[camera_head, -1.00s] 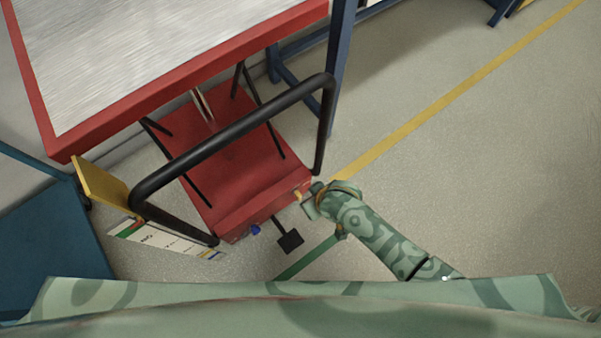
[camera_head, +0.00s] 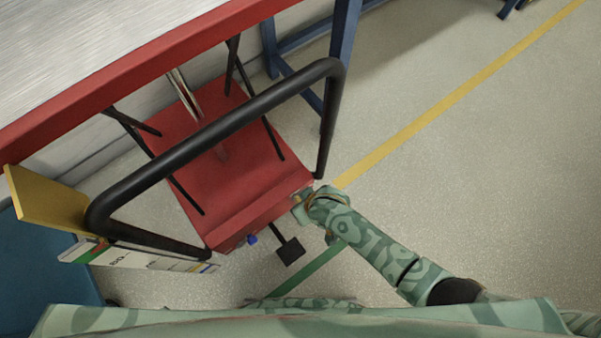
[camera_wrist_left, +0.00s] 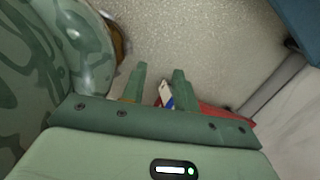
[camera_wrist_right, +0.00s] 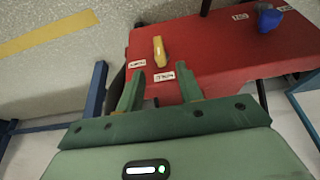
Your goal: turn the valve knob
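A yellow lever-like knob (camera_wrist_right: 159,50) is on the red end face of a lift cart, between white labels. A blue knob (camera_wrist_right: 268,18) is farther right on that face and also shows in the head view (camera_head: 252,239). I cannot tell which one is the valve knob. My right gripper (camera_wrist_right: 160,72) is open and empty, its fingers pointing at the face with the yellow knob just ahead between them, apart. In the head view my right gripper (camera_head: 300,203) is at the cart's right corner. My left gripper (camera_wrist_left: 159,70) is open and empty over the floor.
The red cart (camera_head: 240,215) has a black push handle (camera_head: 220,125) arching above it and a black pedal (camera_head: 289,251) below. A yellow panel (camera_head: 45,203) and white sign (camera_head: 130,258) are at left. The floor at right is clear.

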